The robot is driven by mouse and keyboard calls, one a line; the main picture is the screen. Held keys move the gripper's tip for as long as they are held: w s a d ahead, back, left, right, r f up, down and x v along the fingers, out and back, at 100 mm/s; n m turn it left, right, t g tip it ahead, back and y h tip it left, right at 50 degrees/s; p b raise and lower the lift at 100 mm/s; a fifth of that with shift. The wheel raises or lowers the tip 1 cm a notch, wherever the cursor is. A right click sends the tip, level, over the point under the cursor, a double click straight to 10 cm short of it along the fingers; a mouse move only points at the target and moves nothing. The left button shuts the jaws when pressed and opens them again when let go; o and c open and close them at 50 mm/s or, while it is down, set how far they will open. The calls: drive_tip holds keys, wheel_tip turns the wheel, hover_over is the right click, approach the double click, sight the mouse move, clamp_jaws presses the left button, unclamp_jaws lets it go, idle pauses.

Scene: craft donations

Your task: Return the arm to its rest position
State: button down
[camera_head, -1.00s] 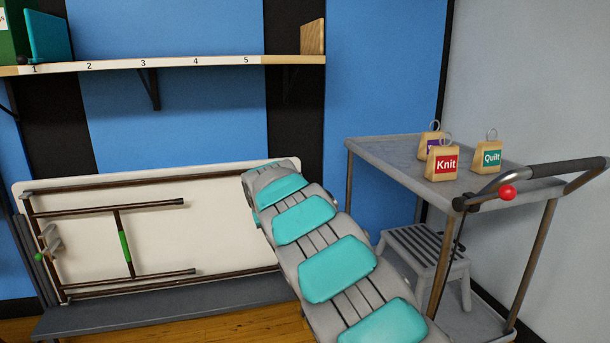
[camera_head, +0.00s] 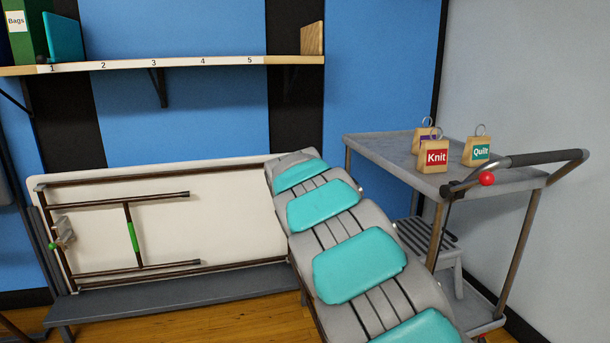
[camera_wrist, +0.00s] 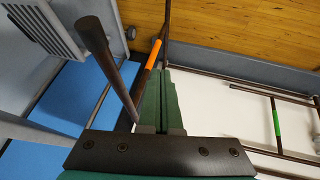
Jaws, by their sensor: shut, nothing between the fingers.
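My arm (camera_head: 360,260), grey with teal pads, reaches from the bottom right up to the middle of the head view. Its far end lies in front of the right end of the folded table. My gripper does not show in the head view. In the wrist view my gripper (camera_wrist: 161,80) has two green fingers that lie together, shut and empty, above a dark bracket.
A grey cart (camera_head: 385,147) stands right of the arm and carries small tagged bags, including Knit (camera_head: 436,157) and Quilt (camera_head: 480,151). A step stool (camera_head: 445,265) stands under it. A folded cream table (camera_head: 230,215) leans left, below a numbered shelf (camera_head: 180,63). Dark rods (camera_wrist: 108,70) pass near the gripper.

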drive_tip(key=s+d+r+m+g+h, duration=0.1)
drive_tip(key=s+d+m+g, duration=0.1)
drive_tip(key=s+d, duration=0.75)
drive_tip(key=s+d+m+g, duration=0.15)
drive_tip(key=s+d, duration=0.45)
drive_tip(key=s, duration=0.6)
drive_tip(key=s+f+g+y, duration=0.1)
drive_tip(key=s+f, duration=0.3)
drive_tip(key=s, duration=1.2)
drive_tip(key=s+f+g+y, duration=0.1)
drive_tip(key=s+f+g, duration=0.2)
drive_tip(key=s, duration=1.3)
drive_tip(key=shift+s+d+f+g, duration=0.35)
drive_tip(key=shift+s, duration=0.05)
drive_tip(key=shift+a+n, duration=0.15)
drive_tip(key=shift+n, duration=0.2)
